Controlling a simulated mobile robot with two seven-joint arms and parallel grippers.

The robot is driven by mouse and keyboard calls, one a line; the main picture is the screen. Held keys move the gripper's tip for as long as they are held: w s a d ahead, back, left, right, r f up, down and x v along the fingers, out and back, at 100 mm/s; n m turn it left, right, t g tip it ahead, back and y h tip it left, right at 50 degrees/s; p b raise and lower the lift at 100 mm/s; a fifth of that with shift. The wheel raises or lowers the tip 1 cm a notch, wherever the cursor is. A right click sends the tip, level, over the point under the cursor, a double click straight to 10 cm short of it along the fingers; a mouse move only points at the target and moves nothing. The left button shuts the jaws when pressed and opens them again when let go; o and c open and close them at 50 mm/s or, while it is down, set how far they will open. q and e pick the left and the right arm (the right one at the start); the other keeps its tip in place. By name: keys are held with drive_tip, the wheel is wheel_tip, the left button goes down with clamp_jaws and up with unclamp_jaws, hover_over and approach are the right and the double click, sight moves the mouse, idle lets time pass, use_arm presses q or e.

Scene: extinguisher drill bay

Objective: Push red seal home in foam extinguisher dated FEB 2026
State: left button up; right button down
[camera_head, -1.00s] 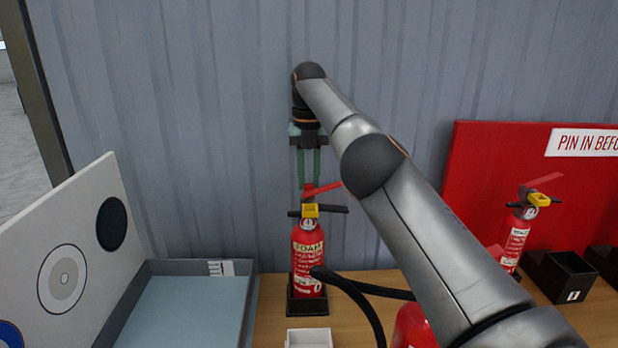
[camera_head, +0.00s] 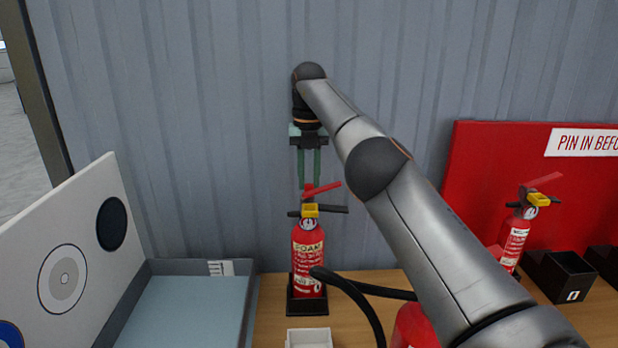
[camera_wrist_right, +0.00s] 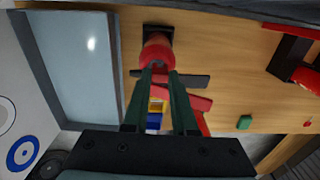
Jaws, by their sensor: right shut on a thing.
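A red foam extinguisher (camera_head: 308,262) stands upright in a dark base on the wooden bench; its label reads FOAM, but its date is too small to read. It has a yellow part (camera_head: 310,211) at its neck, dark side handles and a raised red lever (camera_head: 325,188). My right gripper (camera_head: 309,185) points down at the extinguisher's top, its green fingers close together. In the wrist view its fingertips (camera_wrist_right: 158,73) are closed around a small red piece, apparently the red seal, mostly hidden between them. I cannot tell if the seal is seated. My left gripper is not in view.
A grey tray (camera_head: 250,300) stands left, beside a white board with round targets (camera_head: 62,278). A white box (camera_head: 309,338) is in front. A black hose (camera_head: 360,290) curves right. Another extinguisher (camera_head: 515,240) and a black holder (camera_head: 562,278) stand right, before a red sign board (camera_head: 480,150).

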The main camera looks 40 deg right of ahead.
drive_tip(key=shift+f, duration=0.1)
idle(0.6)
drive_tip(key=c, duration=0.6)
unclamp_jaws()
drive_tip(key=shift+c, duration=0.2)
wheel_tip(320, 180, up, 7)
drive_tip(key=p, duration=0.7)
drive_tip(key=shift+r, duration=0.35)
drive_tip(key=shift+f, duration=0.15)
